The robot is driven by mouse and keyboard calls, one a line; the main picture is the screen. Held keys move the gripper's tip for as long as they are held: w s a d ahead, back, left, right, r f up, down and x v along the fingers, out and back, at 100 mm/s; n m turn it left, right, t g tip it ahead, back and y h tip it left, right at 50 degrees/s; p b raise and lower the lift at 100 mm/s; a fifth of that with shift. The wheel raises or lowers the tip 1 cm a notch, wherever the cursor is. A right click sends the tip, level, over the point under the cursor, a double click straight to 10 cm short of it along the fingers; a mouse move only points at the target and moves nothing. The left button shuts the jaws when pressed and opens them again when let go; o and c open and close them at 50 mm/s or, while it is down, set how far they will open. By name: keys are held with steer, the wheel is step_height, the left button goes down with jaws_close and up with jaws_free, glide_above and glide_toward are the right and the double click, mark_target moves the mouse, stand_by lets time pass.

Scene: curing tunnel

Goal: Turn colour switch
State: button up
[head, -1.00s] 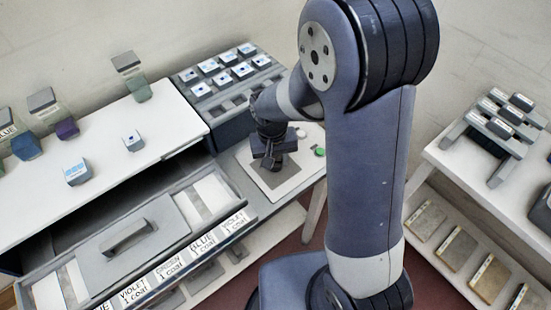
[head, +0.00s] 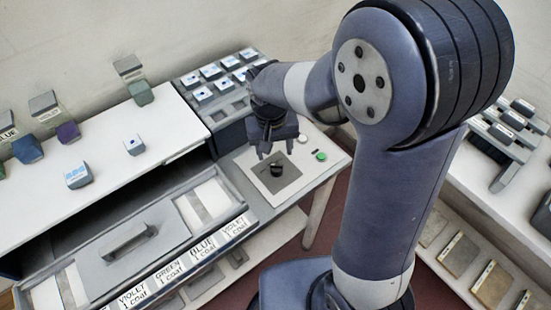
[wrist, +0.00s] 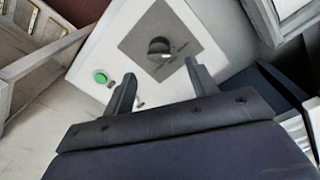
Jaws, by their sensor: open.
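The colour switch is a dark round knob (head: 277,169) on a grey square plate (head: 290,183) set in a white panel. It also shows in the wrist view (wrist: 159,47), with small unreadable markings beside it. My gripper (head: 274,152) is above and just behind the knob in the head view, apart from it. In the wrist view my gripper (wrist: 160,82) has its two fingers spread, with nothing between them. The knob lies beyond the fingertips, nearer the right finger.
A green button (head: 321,156) is on the same panel, right of the plate. A rack of labelled blocks (head: 215,82) stands behind my gripper. A drawer unit (head: 150,240) with colour labels lies at left, below a white shelf (head: 110,160) holding coloured blocks.

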mark_target(276, 165)
step_height(276, 165, up, 4)
steer(key=shift+a+f, duration=0.15)
stand_by(0.3)
steer(key=f, duration=1.1)
steer(key=shift+d, duration=0.35)
steer(key=shift+r, duration=0.2)
